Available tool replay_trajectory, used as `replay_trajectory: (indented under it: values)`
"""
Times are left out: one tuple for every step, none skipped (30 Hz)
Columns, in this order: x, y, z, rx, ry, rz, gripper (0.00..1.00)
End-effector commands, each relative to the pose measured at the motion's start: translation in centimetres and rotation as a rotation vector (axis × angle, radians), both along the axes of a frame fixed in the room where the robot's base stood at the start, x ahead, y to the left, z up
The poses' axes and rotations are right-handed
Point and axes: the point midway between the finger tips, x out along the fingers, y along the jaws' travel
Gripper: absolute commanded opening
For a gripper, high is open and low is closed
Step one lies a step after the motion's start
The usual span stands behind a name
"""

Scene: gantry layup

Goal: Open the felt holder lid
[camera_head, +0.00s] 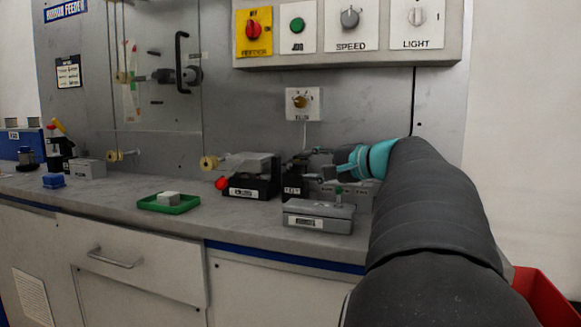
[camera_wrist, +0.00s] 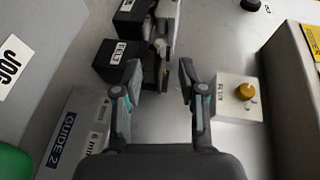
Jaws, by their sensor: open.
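The felt holder is a small black box with a white label; it stands on the counter in the head view (camera_head: 292,187), left of my gripper (camera_head: 313,165). In the wrist view the felt holder (camera_wrist: 123,62) lies just beyond and left of my gripper (camera_wrist: 158,78). My gripper is open, with nothing between its fingers. Its left fingertip overlaps the holder's near edge in that view; I cannot tell if they touch. A small grey and tan part shows at the holder's right side. The lid's outline and position are not clear in either view.
A black and grey device (camera_head: 250,178) with a red knob stands left of the holder. A grey labelled box (camera_head: 318,217) is in front. A grey GUIDE 2 box (camera_wrist: 82,125) is beside my left finger, and a yellow-knob panel (camera_wrist: 238,97) is on the right.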

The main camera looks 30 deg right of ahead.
Motion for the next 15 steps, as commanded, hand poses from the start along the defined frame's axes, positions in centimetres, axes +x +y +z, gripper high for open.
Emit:
replay_trajectory:
  values:
    - [1.0, 0.3, -0.2, 0.001, 0.000, 0.004, 0.41]
    - [1.5, 0.5, -0.2, 0.001, 0.001, 0.005, 0.41]
    - [2.1, 0.7, -0.4, 0.001, 0.000, 0.004, 0.41]
    - [2.5, 0.8, -0.5, 0.000, 0.000, 0.003, 0.41]
    - [2.9, 0.9, -0.6, 0.001, 0.000, 0.004, 0.41]
    - [3.4, 1.0, -0.7, 0.001, 0.002, 0.003, 0.41]
    - [3.8, 1.0, -0.7, 0.001, 0.001, 0.002, 0.41]
    - [4.1, 1.2, -0.8, 0.001, 0.001, 0.003, 0.41]
    - [4.4, 1.3, -0.8, 0.000, 0.000, 0.002, 0.41]
    - [4.7, 1.3, -0.8, 0.000, 0.000, 0.001, 0.41]
    - [4.8, 1.3, -0.9, 0.000, 0.000, 0.001, 0.41]
    - [5.0, 1.4, -0.9, 0.000, 0.000, 0.000, 0.41]
    - [5.1, 1.4, -0.9, 0.000, 0.000, 0.001, 0.41]
    - [5.2, 1.4, -1.0, 0.000, 0.000, 0.000, 0.41]
    - [5.3, 1.5, -1.0, 0.000, 0.000, 0.000, 0.41]
